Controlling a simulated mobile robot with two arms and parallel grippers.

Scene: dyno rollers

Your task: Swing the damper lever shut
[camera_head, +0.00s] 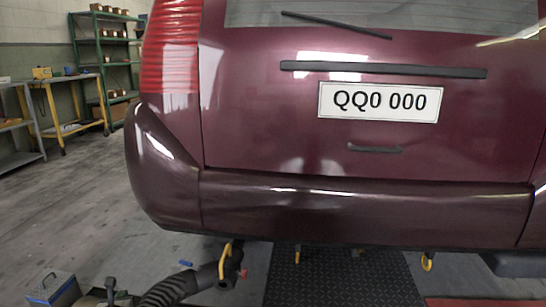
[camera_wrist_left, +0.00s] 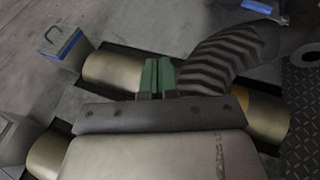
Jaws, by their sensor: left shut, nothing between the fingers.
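A black ribbed hose (camera_head: 168,290) ends in a dark nozzle (camera_head: 215,275) below the car's rear bumper. A yellow handle (camera_head: 227,257) stands up from the nozzle, and a small red piece shows beside it. I cannot tell which of them is the damper lever. In the left wrist view my left gripper (camera_wrist_left: 159,77) has its green fingertips shut together and empty. The ribbed hose (camera_wrist_left: 225,57) passes just right of the fingertips; I cannot tell whether they touch. The damper lever is not clearly visible there. My right gripper is not in view.
The dark red car (camera_head: 330,215) fills the upper middle. A yellow workbench (camera_head: 70,100) and green shelves (camera_head: 105,50) stand far left. The left floor is open.

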